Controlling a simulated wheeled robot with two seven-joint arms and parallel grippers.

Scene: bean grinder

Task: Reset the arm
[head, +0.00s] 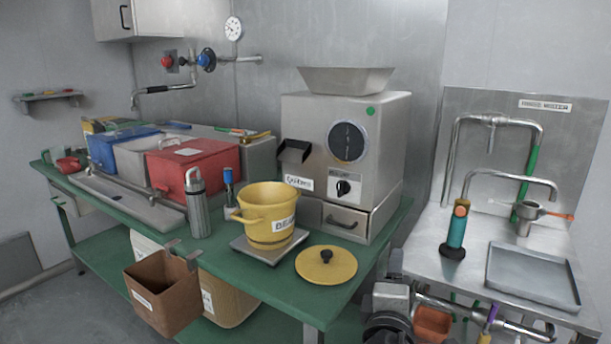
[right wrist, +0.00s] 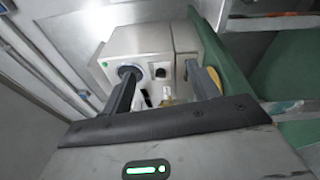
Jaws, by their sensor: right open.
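My right gripper (right wrist: 161,70) is in the right wrist view, its two dark fingers spread apart with nothing held between them. Beyond the fingers is the grey bean grinder (right wrist: 150,48), seen tilted and apart from them. In the head view the grinder (head: 300,125) stands on the green table, with a hopper (head: 346,80) on top, a round dark dial and a drawer below. My left gripper is in neither view.
A yellow pot (head: 255,203) stands on a scale (head: 241,246), beside a yellow lid (head: 326,266). A steel flask (head: 198,212) and red bin (head: 190,168) are to the left. A brown box (head: 160,293) hangs at the front edge. A metal tray (head: 530,276) lies on the right counter.

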